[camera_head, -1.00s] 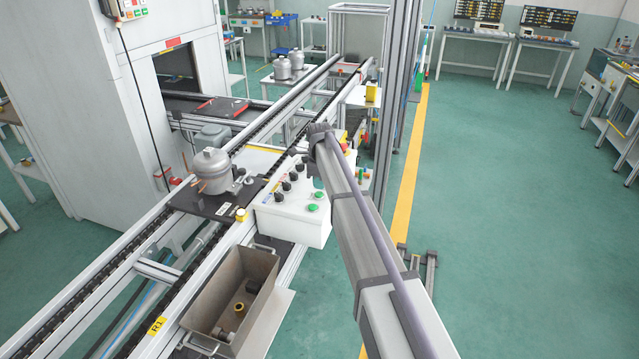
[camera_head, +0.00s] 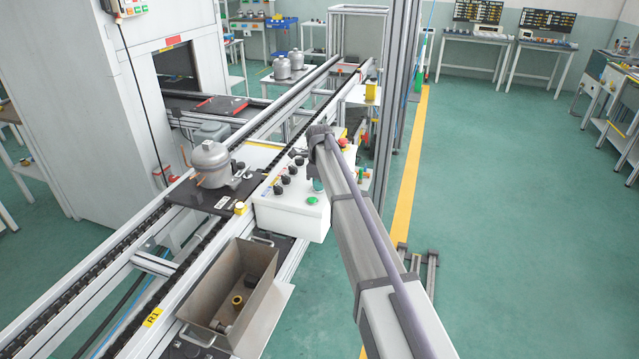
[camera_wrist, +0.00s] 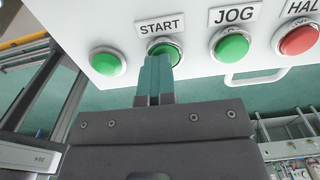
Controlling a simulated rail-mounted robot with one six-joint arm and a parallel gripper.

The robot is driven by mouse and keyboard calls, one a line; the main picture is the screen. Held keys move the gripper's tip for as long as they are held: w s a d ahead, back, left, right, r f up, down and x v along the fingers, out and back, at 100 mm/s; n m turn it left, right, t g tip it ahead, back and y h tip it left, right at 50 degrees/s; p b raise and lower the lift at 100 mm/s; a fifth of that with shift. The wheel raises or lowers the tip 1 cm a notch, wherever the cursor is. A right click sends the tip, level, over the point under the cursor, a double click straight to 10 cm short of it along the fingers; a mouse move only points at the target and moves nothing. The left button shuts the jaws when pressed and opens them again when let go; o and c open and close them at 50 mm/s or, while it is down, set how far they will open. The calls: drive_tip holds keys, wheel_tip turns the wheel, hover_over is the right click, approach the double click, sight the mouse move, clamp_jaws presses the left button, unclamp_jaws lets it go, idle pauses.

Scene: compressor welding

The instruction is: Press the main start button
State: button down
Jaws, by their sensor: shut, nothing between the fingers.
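The round green START button (camera_wrist: 163,47) is on the white control box, below its printed START label, in the wrist view. My gripper (camera_wrist: 158,58) is shut, with its narrow teal fingertips together and empty. The tips overlap the lower part of the START button; I cannot tell whether they touch it. In the head view, the white control box (camera_head: 285,216) stands beside the conveyor, and my gripper (camera_head: 318,184) is at its right part, largely hidden by my arm.
In the wrist view, a green button (camera_wrist: 107,60) is left of START; the green JOG button (camera_wrist: 231,44) and a red button (camera_wrist: 298,39) are right. A compressor (camera_head: 211,161) sits on the conveyor. A metal bin (camera_head: 249,270) is in front of the box.

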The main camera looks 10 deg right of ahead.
drive_tip(key=shift+r+p, duration=0.2)
drive_tip(key=shift+p, duration=0.5)
wheel_tip(320, 180, up, 14)
drive_tip(key=p, duration=1.4)
drive_tip(key=shift+f, duration=0.15)
drive_tip(key=s+f+n+b, duration=0.2)
drive_tip(key=s+n, duration=0.6)
drive_tip(key=s, duration=0.5)
drive_tip(key=s+f+n+b, duration=0.3)
drive_tip(key=s+n, duration=0.5)
drive_tip(key=s, duration=0.5)
drive_tip(key=s+f+n+b, duration=0.2)
drive_tip(key=s+n, duration=0.6)
drive_tip(key=s, duration=0.5)
drive_tip(key=shift+f+b, duration=0.3)
drive_tip(key=shift+f, duration=0.05)
